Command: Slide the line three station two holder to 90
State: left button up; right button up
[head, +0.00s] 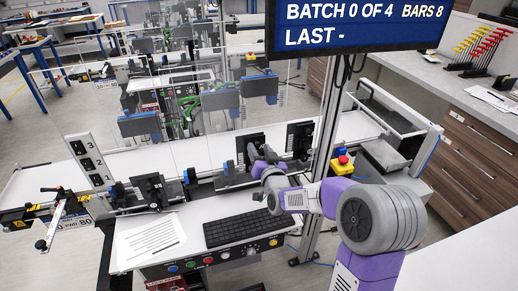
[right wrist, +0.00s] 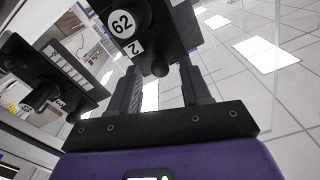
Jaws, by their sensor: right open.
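In the right wrist view a black holder (right wrist: 164,28) hangs just past my fingertips, with a round white dial face reading 62 and a white label reading 2. A small dark knob sits under the dial. My right gripper (right wrist: 163,82) is open, its two dark fingers apart with nothing clearly between them. In the head view my right gripper (head: 262,160) reaches left over the station, close to the black holder panels (head: 248,148); the arm hides part of them. My left gripper is not in view.
A second black unit with a scale (right wrist: 52,75) stands at the left of the wrist view. In the head view a keyboard (head: 248,228), paper sheet (head: 148,240) and button panel lie in front. A red-and-yellow stop button (head: 342,163) stands right. A display (head: 350,25) hangs above.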

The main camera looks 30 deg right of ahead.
jog(key=shift+w+d, duration=0.1)
jog(key=shift+w, duration=0.2)
grip_shut()
jog(key=f+b, duration=0.1)
jog(key=b, duration=0.2)
jog(key=shift+f, duration=0.35)
jog(key=shift+r, duration=0.1)
grip_release()
